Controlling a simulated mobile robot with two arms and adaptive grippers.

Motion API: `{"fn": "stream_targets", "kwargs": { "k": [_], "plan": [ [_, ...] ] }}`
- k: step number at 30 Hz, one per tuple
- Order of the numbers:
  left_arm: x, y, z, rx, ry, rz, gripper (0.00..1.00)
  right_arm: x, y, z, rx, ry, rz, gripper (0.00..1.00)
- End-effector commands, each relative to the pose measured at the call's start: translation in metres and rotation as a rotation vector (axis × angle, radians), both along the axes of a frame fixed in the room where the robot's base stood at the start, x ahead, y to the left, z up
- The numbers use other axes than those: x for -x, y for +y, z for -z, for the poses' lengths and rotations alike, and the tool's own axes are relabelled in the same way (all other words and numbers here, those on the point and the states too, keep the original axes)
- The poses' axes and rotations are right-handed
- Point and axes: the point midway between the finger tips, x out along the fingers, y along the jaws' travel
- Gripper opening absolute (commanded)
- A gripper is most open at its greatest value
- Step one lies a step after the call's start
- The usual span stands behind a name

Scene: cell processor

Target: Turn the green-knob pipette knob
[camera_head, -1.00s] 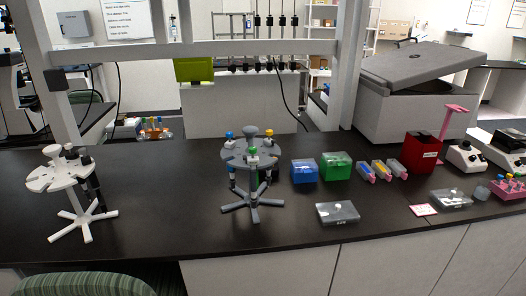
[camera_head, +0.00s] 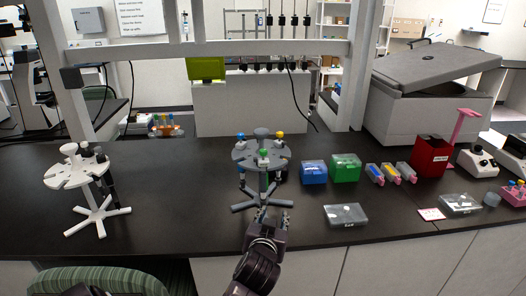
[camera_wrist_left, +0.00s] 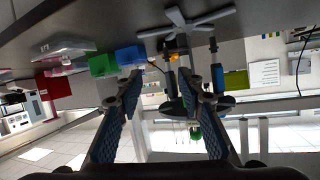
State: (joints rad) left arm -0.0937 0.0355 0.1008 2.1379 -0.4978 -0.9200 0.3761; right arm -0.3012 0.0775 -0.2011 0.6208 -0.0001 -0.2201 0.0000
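The green-knob pipette (camera_head: 264,154) hangs upright at the front of a grey round rack (camera_head: 244,159) on a star-shaped foot. Blue-knob (camera_head: 241,136) and yellow-knob (camera_head: 280,135) pipettes hang in the same rack. My left gripper (camera_head: 272,215) is in front of and below the rack top, near its foot, apart from the green knob. In the left wrist view, which looks upside down, its fingers (camera_wrist_left: 162,84) are spread with nothing held. The green knob (camera_wrist_left: 195,133) appears there beyond the right finger, partly hidden by it. My right gripper is not in view.
A white pipette rack (camera_head: 66,178) stands at the left. Blue (camera_head: 314,173) and green (camera_head: 345,168) tip boxes stand close right of the grey rack. A clear box (camera_head: 346,215) lies near the front edge. The counter between the racks is clear.

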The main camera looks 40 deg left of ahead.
Motion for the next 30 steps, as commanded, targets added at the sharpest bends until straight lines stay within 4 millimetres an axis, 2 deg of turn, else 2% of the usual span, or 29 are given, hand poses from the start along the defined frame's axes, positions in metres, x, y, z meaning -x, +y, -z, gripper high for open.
{"fn": "stream_targets", "kwargs": {
  "k": [1,3,6,9,14,24,30],
  "plan": [
    [-0.008,0.014,-0.035,-0.016,-0.087,-0.037,0.35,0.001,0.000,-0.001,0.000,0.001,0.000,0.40],
    [-0.014,0.030,-0.076,-0.036,-0.192,-0.081,0.35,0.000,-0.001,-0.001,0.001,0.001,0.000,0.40],
    [-0.015,0.046,-0.117,-0.059,-0.296,-0.126,0.35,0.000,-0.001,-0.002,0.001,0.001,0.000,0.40],
    [-0.015,0.054,-0.136,-0.071,-0.345,-0.146,0.35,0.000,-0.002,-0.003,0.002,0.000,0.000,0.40],
    [-0.027,0.064,-0.142,-0.076,-0.353,-0.149,0.35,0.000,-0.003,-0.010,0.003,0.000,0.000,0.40],
    [-0.066,0.094,-0.141,-0.075,-0.351,-0.148,0.35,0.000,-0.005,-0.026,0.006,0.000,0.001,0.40],
    [-0.075,0.101,-0.139,-0.073,-0.351,-0.148,0.35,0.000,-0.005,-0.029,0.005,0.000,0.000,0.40]
  ]
}}
